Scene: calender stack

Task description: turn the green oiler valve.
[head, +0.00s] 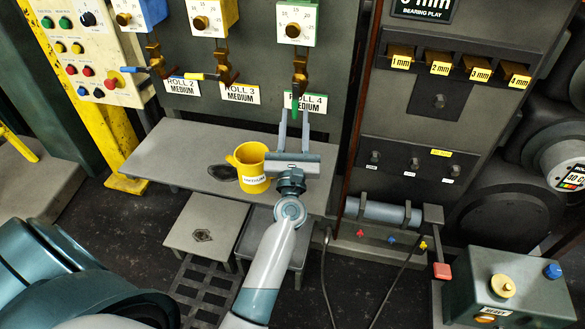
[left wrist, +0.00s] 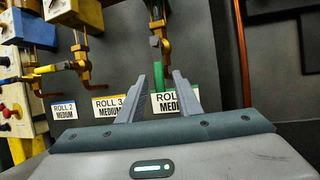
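The green oiler valve handle (head: 295,104) hangs down below its brass body (head: 300,70), above the ROLL 4 MEDIUM label (head: 308,105). In the left wrist view the green handle (left wrist: 158,76) shows in the gap between my fingertips. My left gripper (head: 295,110) is open, its two fingers pointing up at the panel. In the left wrist view my left gripper (left wrist: 160,77) has a finger on each side of the handle. I see no contact, and cannot tell how deep the handle lies between the fingers. My right gripper is not in view.
A blue valve handle (head: 141,69) and a yellow one (head: 201,76) stick out sideways to the left. A yellow mug (head: 249,170) stands on the grey shelf (head: 175,155), close left of my gripper. A grey roller (head: 380,212) lies to the right.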

